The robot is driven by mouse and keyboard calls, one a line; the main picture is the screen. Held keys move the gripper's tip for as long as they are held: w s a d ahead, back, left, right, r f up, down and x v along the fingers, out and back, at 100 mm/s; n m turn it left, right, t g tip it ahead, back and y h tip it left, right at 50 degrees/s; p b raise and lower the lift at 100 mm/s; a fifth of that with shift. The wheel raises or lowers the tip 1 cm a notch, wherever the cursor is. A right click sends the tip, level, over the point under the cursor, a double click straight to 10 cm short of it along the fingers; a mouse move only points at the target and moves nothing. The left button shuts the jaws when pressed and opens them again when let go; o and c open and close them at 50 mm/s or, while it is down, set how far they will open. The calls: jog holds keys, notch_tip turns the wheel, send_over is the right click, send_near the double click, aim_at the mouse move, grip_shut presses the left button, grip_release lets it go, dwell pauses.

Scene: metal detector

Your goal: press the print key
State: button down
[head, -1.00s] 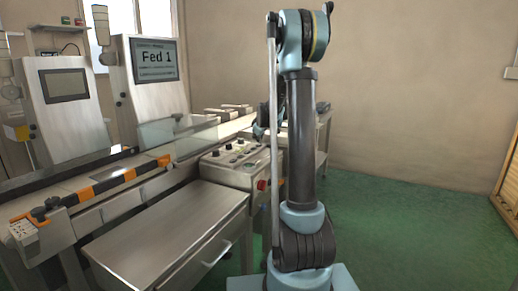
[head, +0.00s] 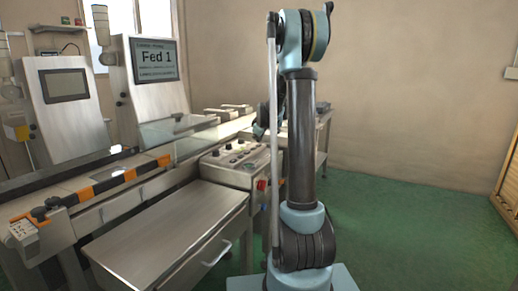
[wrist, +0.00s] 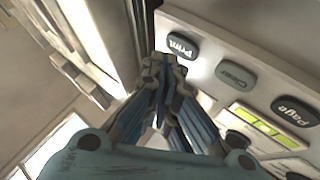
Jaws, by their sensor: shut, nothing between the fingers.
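The print key (wrist: 183,46) is a dark oval button with pale lettering "Print" at the upper middle of the wrist view, on a pale panel (wrist: 205,74). My gripper (wrist: 160,66) is shut and empty. Its fingertips appear just below and left of the print key; I cannot tell whether they touch the panel.
Beside the print key are the "Clear" key (wrist: 236,75) and the "Page" key (wrist: 294,111), with a green-lit display (wrist: 266,126) near them. A screen reading "Fed 1" (head: 157,58) stands behind. A steel cabinet (head: 165,240) stands front left. Green floor (head: 400,225) is free at right.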

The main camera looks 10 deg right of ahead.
jog(key=shift+f, duration=0.1)
dwell(0.3)
jog(key=shift+f, duration=0.25)
jog(key=shift+f, duration=0.3)
dwell(0.7)
jog(key=shift+r, duration=3.25)
